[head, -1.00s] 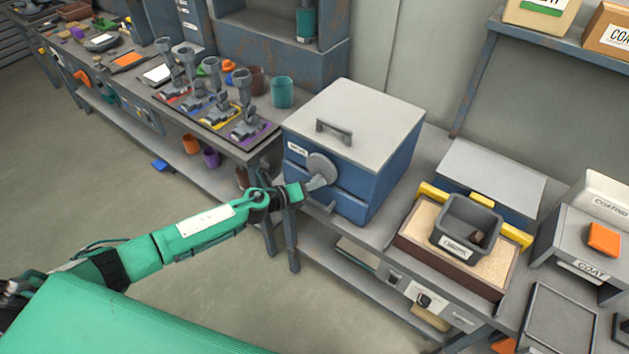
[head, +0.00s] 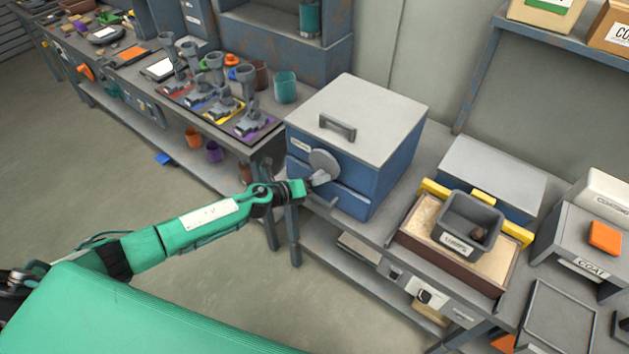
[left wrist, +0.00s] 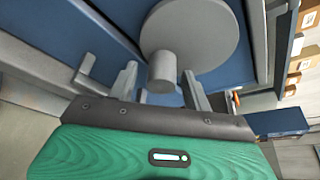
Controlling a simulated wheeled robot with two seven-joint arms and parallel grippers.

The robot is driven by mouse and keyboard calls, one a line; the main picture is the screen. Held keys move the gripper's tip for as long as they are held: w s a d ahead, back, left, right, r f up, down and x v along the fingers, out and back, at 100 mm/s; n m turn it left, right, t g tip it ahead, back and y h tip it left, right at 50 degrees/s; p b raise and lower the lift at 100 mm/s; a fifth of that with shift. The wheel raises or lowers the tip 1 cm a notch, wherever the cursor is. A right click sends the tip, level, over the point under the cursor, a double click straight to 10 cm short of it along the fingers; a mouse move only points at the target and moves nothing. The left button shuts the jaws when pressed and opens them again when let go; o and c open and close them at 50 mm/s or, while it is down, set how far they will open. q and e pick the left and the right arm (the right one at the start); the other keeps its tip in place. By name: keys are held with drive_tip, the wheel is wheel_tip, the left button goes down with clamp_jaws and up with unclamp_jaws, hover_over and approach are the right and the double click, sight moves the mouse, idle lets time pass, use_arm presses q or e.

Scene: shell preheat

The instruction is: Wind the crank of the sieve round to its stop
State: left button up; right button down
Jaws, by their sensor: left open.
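My left gripper (head: 318,180) is at the crank in the head view. In the left wrist view the open left gripper (left wrist: 160,84) has one finger on each side of the knob, with gaps showing. Whether it touches the knob I cannot tell. My right gripper is not in view.
A grey bin (head: 483,222) stands in a sand-filled tray (head: 413,240) right of the sieve. Several grey sample stands (head: 217,92) stand on the bench to the left. A small grey bracket (left wrist: 88,72) juts from the box front beside my left gripper. The floor before the bench is clear.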

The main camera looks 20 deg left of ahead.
use_arm(q)
drive_tip(key=b+v, duration=0.3)
drive_tip(key=v, duration=1)
drive_tip(key=shift+s+a, duration=0.3)
